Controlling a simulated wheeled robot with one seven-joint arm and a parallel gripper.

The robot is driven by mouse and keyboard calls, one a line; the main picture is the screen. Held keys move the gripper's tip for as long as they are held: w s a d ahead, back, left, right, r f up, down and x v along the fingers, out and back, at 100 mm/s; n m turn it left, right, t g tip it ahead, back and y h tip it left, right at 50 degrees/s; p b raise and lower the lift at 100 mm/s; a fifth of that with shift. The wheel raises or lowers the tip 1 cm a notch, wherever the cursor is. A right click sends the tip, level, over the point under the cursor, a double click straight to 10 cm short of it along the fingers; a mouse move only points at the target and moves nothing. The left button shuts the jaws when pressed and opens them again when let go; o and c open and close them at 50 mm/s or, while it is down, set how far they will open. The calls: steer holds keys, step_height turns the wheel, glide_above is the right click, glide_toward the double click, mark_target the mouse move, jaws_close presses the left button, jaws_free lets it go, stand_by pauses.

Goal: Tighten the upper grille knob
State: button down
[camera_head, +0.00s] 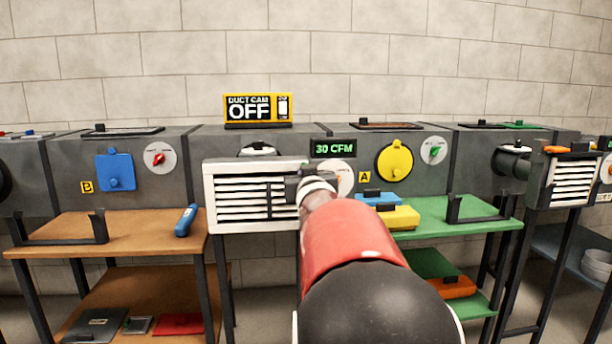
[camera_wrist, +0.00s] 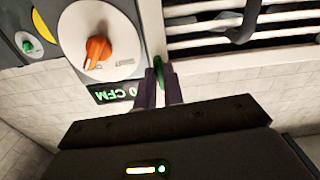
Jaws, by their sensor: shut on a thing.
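The white slatted grille (camera_head: 235,168) is on the front of the middle grey duct unit. My gripper (camera_wrist: 160,82) is at the corner of the grille frame nearest the dial and the CFM display, its two dark fingers closed on a small green knob (camera_wrist: 158,66). The knob shows as a thin green edge between the fingertips; most of it is hidden. The grille also fills the upper right of the wrist view (camera_wrist: 240,38), which is upside down. In the head view my arm and gripper cover the grille's right side and hide the knob.
A white dial with an orange pointer (camera_wrist: 97,48) is beside the gripper, and the display (camera_head: 333,148) reads 30 CFM. A sign (camera_head: 257,108) reads DUCT CAM OFF. A blue handheld tool (camera_head: 186,220) lies on the wooden table; blue and yellow blocks (camera_head: 398,217) lie on the green table.

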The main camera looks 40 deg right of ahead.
steer(key=shift+f, duration=0.1)
stand_by(0.4)
steer(key=c, duration=1.5)
jaws_free()
steer(key=b+v, duration=0.2)
steer(key=v, duration=0.6)
steer(key=shift+w, duration=0.15)
